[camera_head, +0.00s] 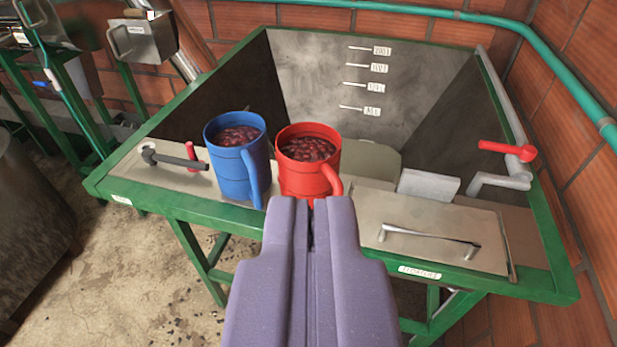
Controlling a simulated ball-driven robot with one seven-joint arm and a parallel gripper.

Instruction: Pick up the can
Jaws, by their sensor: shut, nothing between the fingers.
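A red can (303,180) with a handle on its right side stands upright on the grey ledge of a green-framed metal tank. It is filled with dark reddish berries or beans. A blue can (232,172) with similar contents and a handle on its right stands just left of it. My purple gripper (312,212) is shut and empty. It points up the picture from the bottom, and its tips overlap the lower part of the red can and its handle in view. I cannot tell whether the tips touch the can.
The tank (375,95) opens behind the cans, with marked levels on its back wall. A lid with a metal handle (430,240) lies right of the red can. A red-handled valve (508,151) is at the right, a grey lever (175,158) at the left. Brick walls stand behind.

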